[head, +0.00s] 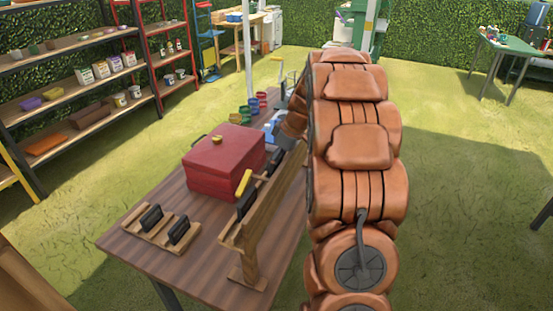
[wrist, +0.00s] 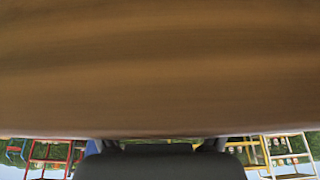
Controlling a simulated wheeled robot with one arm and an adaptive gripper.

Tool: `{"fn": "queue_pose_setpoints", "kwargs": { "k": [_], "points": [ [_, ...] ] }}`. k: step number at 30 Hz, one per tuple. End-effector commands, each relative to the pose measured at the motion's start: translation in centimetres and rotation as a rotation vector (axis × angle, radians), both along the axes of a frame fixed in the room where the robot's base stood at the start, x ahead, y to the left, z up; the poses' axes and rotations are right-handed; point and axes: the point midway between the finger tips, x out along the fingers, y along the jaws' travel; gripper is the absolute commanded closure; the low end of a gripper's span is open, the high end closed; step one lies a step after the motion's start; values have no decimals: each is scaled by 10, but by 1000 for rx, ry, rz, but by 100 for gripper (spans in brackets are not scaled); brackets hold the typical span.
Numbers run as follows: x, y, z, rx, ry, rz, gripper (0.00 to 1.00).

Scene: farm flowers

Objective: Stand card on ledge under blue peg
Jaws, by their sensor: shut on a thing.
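My gripper (head: 270,163) reaches down to the left over the table, close to the wooden board. In the wrist view, its fingertips (wrist: 160,145) show at the lower edge, shut on a dark card (wrist: 160,163). The wooden board (head: 268,215) stands upright along the table with a ledge on its left side. A yellow peg (head: 243,183) sticks out of the board, and a black card (head: 246,204) stands below it. I cannot make out a blue peg; my arm hides the far part of the board. Brown wood (wrist: 160,70) fills most of the wrist view, very close.
A red box (head: 222,160) stands on the table (head: 130,245) just left of the board. A wooden rack (head: 160,228) with two black cards lies at the front left. Several coloured pots (head: 246,114) stand at the far end. The near table corner is clear.

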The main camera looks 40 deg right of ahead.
Motion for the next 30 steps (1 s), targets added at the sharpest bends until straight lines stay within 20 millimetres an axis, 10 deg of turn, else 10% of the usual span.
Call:
{"fn": "queue_pose_setpoints", "kwargs": {
  "k": [19,30],
  "points": [
    [-1,-2,6,-1,-2,0,0],
    [-22,-14,65,-2,-5,0,0]
  ]
}}
